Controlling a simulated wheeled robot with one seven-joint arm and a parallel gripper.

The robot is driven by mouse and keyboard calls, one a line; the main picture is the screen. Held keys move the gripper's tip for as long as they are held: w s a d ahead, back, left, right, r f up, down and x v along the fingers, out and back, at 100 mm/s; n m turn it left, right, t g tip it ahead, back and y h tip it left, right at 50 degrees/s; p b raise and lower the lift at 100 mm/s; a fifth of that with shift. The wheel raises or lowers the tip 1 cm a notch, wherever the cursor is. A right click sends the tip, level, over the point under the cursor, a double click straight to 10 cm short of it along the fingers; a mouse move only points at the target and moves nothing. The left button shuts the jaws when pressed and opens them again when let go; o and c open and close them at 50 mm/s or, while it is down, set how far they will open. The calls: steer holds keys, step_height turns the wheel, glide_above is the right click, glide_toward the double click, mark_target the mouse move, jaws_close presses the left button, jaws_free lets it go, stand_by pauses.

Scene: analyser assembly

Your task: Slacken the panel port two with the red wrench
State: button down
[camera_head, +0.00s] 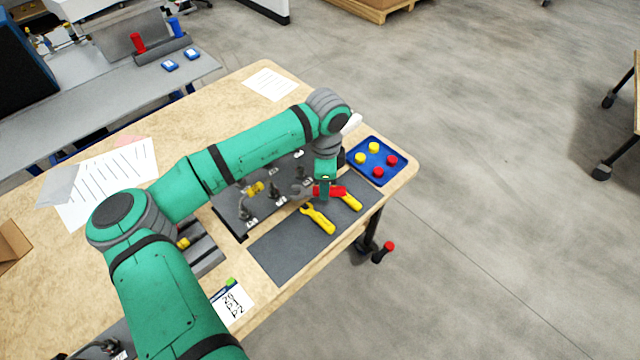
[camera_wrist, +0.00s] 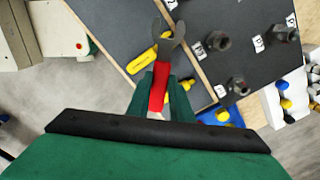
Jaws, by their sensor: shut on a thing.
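My gripper (camera_head: 325,188) is at the right part of the table and is shut on the red wrench (camera_head: 338,190). In the wrist view my gripper (camera_wrist: 166,98) closes its two green fingers on the red handle (camera_wrist: 159,88). The wrench's grey open jaw (camera_wrist: 168,42) points away from my gripper, over the border between the mat and the panel. The dark panel (camera_head: 232,210) carries several fittings, among them dark ones (camera_wrist: 217,42), (camera_wrist: 285,33) and (camera_wrist: 238,87) with white labels. The labels are too small to read surely, so I cannot tell which is port two.
Yellow wrenches (camera_head: 319,219) and (camera_head: 351,201) lie on the grey mat (camera_head: 275,257). A blue tray (camera_head: 357,173) with yellow and red caps stands near the table's right corner. A yellow-topped fitting (camera_head: 254,188) stands on the panel. The mat's near part is clear.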

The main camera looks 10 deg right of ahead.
steer(key=shift+s+r, duration=0.1)
steer(key=shift+r, duration=3.45)
